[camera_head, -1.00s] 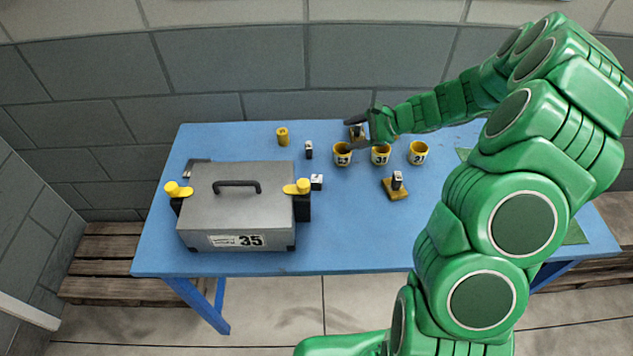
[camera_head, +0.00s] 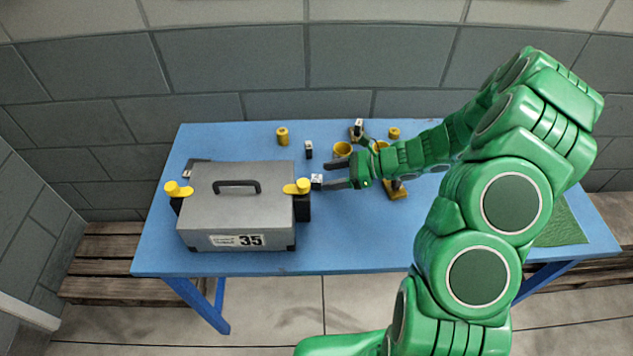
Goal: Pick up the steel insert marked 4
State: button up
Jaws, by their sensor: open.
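Several small steel inserts are on the blue table; their marks are too small for me to read, so I cannot tell which is marked 4. One steel block (camera_head: 317,180) lies right of the grey case, just at the tips of my gripper (camera_head: 328,176). My gripper is open, pointing left, its two dark fingers apart. I cannot tell whether the block is between them or just beyond. Another dark, pale-topped insert (camera_head: 309,150) stands farther back. One more (camera_head: 358,127) stands on a base at the back. Another, on a yellow base (camera_head: 397,194), is mostly hidden by my arm.
A grey case (camera_head: 237,213) marked 35, with yellow knobs, fills the table's left. Yellow cups (camera_head: 342,149) stand behind my gripper, partly covered by my arm. Yellow cylinders stand at the back left (camera_head: 282,136) and back right (camera_head: 394,133). A green mat (camera_head: 562,228) lies at right.

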aim_at(321, 179)
jog(key=shift+x, duration=2.55)
jog(key=shift+d+f, duration=0.1)
jog(key=shift+f, duration=0.05)
jog(key=shift+c, duration=0.2)
grip_shut()
